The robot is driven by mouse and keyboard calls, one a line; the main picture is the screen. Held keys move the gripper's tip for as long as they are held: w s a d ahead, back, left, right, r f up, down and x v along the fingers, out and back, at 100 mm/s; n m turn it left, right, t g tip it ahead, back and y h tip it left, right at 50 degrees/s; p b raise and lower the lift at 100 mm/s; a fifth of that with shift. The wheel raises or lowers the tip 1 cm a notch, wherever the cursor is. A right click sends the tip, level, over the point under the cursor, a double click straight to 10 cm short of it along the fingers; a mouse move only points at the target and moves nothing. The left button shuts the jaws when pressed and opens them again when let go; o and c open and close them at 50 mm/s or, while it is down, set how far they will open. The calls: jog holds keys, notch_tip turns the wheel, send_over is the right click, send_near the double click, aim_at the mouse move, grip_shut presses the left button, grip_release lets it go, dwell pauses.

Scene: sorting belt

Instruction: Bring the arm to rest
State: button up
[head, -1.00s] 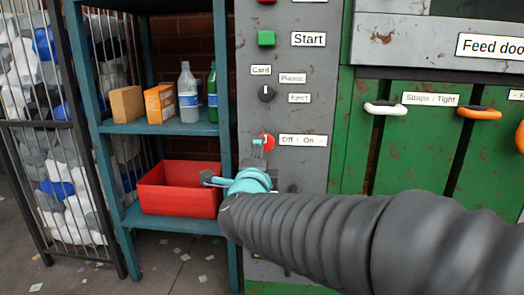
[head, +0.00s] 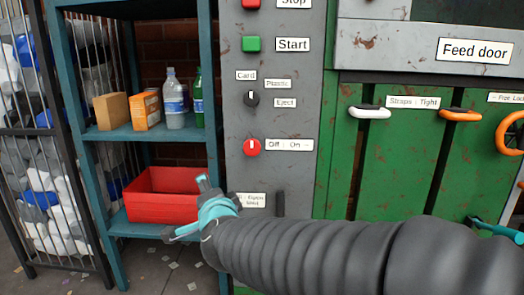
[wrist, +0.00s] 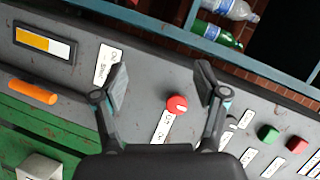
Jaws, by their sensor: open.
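My gripper (head: 190,207) is open and empty in the head view, at the end of my dark ribbed arm. It is in front of the control panel's lower left edge, below and left of the red Off/On knob (head: 251,147). The knob carries a white upright mark. In the wrist view my gripper's two fingers (wrist: 161,80) stand wide apart. The red knob (wrist: 177,104) shows between them, farther off and not touched.
The grey control panel (head: 305,180) has a green Start button (head: 251,44) and a small black selector (head: 251,98). A teal shelf (head: 122,137) at left holds boxes, bottles and a red bin (head: 155,211). Green doors with handles (head: 370,113) stand at right.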

jog(key=s+d+f+n+g+y+p, duration=0.1)
jog(key=s+d+f+n+g, duration=0.2)
jog(key=s+f+n+g, duration=0.65)
jog(key=s+d+r+h+p, duration=0.1)
jog(key=s+d, duration=0.3)
jog(key=d, duration=0.4)
jog(key=s+d+r+h+p, duration=0.1)
jog(key=s+d+h+p, duration=0.1)
jog(key=s+d, duration=0.3)
jog(key=s+d+r+h+p, duration=0.1)
jog(key=s+d+h, duration=0.2)
jog(key=d, duration=0.9)
jog(key=shift+s+n, duration=0.45)
jog(key=shift+s, duration=0.3)
